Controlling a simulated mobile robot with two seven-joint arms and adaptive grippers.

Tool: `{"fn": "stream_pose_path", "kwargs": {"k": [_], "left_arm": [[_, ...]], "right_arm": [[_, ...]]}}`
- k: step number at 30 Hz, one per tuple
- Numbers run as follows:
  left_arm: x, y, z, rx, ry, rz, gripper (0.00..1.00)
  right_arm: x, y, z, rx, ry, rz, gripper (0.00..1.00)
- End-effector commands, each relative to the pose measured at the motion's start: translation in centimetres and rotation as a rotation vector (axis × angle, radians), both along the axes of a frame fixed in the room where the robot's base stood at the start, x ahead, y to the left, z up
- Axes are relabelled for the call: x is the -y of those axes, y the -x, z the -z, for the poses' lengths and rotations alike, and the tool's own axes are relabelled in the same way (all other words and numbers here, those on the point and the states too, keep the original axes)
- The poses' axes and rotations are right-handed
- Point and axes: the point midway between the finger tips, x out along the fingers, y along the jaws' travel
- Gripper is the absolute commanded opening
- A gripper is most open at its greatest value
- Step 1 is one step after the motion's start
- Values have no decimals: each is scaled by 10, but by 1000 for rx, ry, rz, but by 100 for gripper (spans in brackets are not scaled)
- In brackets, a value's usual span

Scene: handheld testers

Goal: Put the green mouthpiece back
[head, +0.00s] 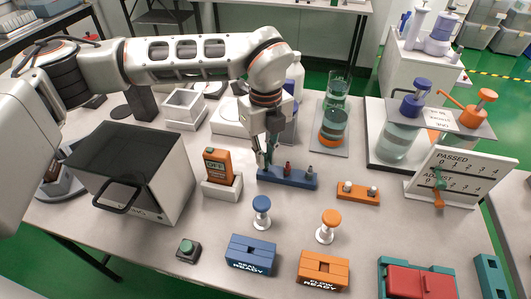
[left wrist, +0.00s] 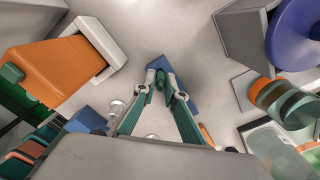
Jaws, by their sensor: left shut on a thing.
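My left gripper (head: 266,163) points down at the left end of the blue rack (head: 290,180). In the left wrist view my gripper (left wrist: 161,88) has its fingertips together on the small green mouthpiece (left wrist: 160,81), with the blue rack (left wrist: 183,92) right behind it. The fingers mostly hide the mouthpiece in the head view. I cannot tell whether its lower end is seated in the rack or just above it. A red mouthpiece (head: 287,169) and a dark one (head: 309,173) stand upright in the rack. My right gripper is not in view.
An orange handheld tester (head: 217,166) stands in a white cradle left of the rack. An orange rack (head: 358,193) lies to the right. Blue (head: 262,211) and orange (head: 328,226) stamps stand in front. A glass cylinder (head: 335,105) stands behind. The table just before the rack is clear.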

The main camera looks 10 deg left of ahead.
Motion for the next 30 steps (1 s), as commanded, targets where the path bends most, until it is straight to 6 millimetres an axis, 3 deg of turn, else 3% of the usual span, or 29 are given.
{"fn": "stream_pose_path", "kwargs": {"k": [8,9,10,22,26,30], "left_arm": [[0,0,5,1,1,1,2],[0,0,5,0,0,1,22],[0,0,5,0,0,1,28],[0,0,2,1,1,1,28],[0,-1,-11,2,1,1,28],[0,-1,-44,9,1,-1,28]], "right_arm": [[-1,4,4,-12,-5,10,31],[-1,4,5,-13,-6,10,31],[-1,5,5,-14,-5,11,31],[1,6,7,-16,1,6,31],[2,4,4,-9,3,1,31],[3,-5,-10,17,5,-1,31]]}}
